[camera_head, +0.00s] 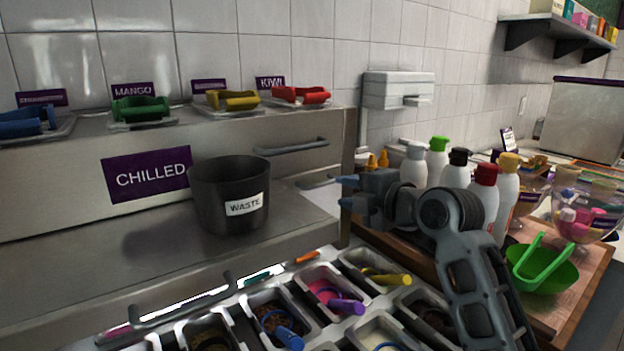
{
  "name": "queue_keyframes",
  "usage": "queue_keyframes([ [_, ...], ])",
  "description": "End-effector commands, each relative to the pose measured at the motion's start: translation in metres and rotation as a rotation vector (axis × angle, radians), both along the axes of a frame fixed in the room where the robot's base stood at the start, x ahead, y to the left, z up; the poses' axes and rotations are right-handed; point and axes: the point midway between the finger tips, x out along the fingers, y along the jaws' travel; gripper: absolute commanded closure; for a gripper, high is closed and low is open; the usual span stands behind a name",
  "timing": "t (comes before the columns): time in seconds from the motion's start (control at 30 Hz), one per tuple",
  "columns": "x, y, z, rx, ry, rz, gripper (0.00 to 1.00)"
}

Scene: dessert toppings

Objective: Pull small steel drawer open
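A steel front (60,195) with a purple CHILLED label stands at the left, below the coloured scoops. A grey bar handle (290,147) sits near its upper right end. The panel looks closed; whether it is the small drawer I cannot tell for certain. My gripper (344,191) points left, with its two fingers apart and nothing between them. It appears right of and below the bar handle, not touching it. Part of the steel front is hidden behind the waste bin.
A black WASTE bin (231,196) stands before the steel front. Topping tubs with coloured scoops (345,306) fill the lower middle, beside another long grey handle (180,304). Several bottles (506,195) and a green bowl (541,270) stand at right. A white wall dispenser (397,90) hangs behind.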

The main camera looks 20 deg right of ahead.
Motion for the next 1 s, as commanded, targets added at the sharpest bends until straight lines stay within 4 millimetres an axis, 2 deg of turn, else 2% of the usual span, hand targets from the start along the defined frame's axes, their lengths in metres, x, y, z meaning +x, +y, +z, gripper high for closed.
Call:
queue_keyframes([
  [0.17, 0.011, 0.003, 0.0, -0.007, 0.002, 0.004, 0.64],
  [0.4, 0.045, 0.015, -0.007, -0.007, 0.0, 0.003, 0.64],
  [0.6, 0.066, 0.021, -0.012, -0.006, -0.001, 0.002, 0.64],
  [1.0, 0.073, 0.023, -0.016, -0.005, -0.001, 0.001, 0.64],
])
